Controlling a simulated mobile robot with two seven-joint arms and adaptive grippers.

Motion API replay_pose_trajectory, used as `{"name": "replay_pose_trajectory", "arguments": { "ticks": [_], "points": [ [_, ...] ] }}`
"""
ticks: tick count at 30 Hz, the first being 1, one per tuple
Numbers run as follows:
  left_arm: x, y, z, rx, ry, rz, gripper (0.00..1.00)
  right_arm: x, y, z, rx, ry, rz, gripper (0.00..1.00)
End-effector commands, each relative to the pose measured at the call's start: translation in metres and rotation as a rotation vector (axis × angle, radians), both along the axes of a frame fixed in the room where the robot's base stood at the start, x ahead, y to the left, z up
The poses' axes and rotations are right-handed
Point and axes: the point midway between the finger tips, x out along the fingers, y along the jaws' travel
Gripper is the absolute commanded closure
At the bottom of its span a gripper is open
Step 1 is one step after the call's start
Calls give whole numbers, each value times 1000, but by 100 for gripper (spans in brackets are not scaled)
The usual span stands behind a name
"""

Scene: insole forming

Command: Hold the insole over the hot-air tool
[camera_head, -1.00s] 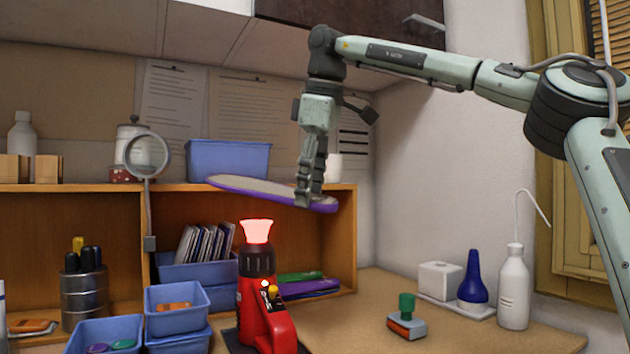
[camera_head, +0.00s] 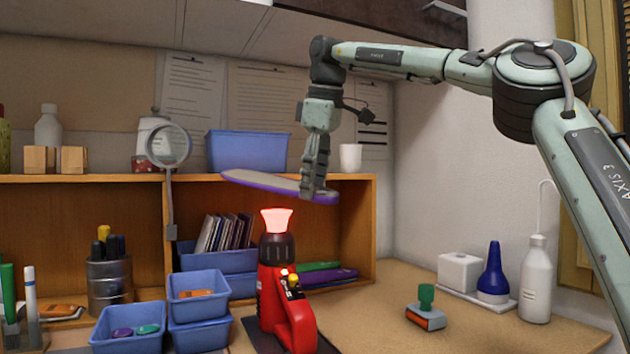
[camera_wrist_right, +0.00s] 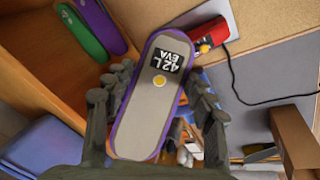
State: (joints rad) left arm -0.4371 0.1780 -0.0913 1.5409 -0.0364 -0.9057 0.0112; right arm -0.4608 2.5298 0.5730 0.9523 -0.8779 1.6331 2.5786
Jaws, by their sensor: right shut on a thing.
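The insole (camera_head: 262,182), grey on top with a purple edge, is held nearly level in the air, with its left end slightly higher. My right gripper (camera_head: 313,192) points down and is shut on it near its right end. In the right wrist view, the insole (camera_wrist_right: 150,105) lies between the fingers with a dark label reading 42L EVA. The red hot-air tool (camera_head: 272,290) stands upright on a dark base. Its nozzle (camera_head: 277,220) glows red below the insole, with a small gap. In the wrist view the insole hides the nozzle. My left gripper is not in view.
A wooden shelf (camera_head: 100,179) stands close behind the insole, with a blue bin (camera_head: 247,150) and a white cup (camera_head: 350,158) on top. Blue bins (camera_head: 198,296) stand left of the tool. A green-handled stamp (camera_head: 426,308) and white bottle (camera_head: 536,280) are at the right.

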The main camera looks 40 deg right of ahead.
Motion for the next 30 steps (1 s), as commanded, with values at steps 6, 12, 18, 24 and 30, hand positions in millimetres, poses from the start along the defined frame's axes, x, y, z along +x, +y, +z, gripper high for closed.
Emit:
{"name": "replay_pose_trajectory", "arguments": {
  "ticks": [6,12,18,24,30],
  "points": [
    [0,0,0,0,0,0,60,0,0,0,0,0,0,64],
    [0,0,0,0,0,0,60,-3,1,7,0,-1,0,64],
    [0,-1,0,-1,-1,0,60,-22,6,43,2,-4,2,64],
    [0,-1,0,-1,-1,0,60,-42,11,79,1,-3,3,64],
    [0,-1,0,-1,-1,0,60,-49,12,90,1,1,0,64]
  ]
}}
